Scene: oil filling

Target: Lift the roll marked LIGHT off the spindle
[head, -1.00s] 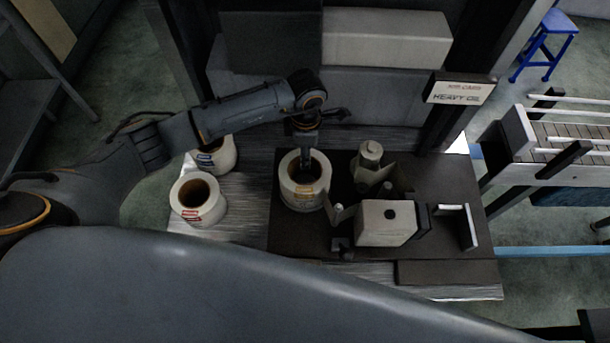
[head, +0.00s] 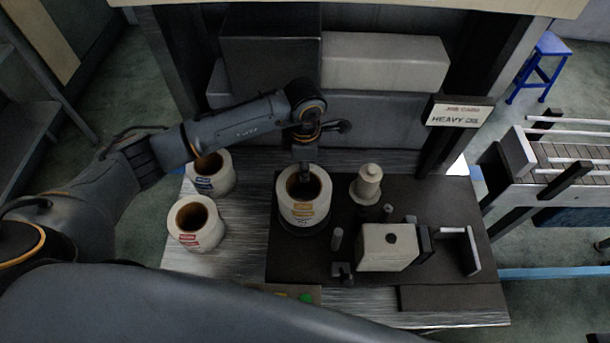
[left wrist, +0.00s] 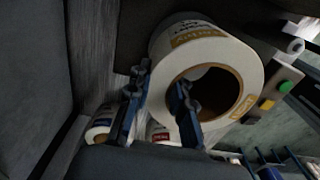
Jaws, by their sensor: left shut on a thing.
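My left gripper (head: 304,168) is shut on the wall of a white roll (head: 304,212), with one finger inside its brown core. The roll is upright in the head view and appears raised over a dark round base (head: 306,231) on the black plate. The spindle itself cannot be made out. My right gripper is not in view.
Two more white rolls, one with a blue label (head: 209,180) and one with a red label (head: 197,226), stand at left. A grey block (head: 385,250), posts and a small white spool (head: 368,184) stand to the right. A sign (head: 458,113) reads HEAVY OIL.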

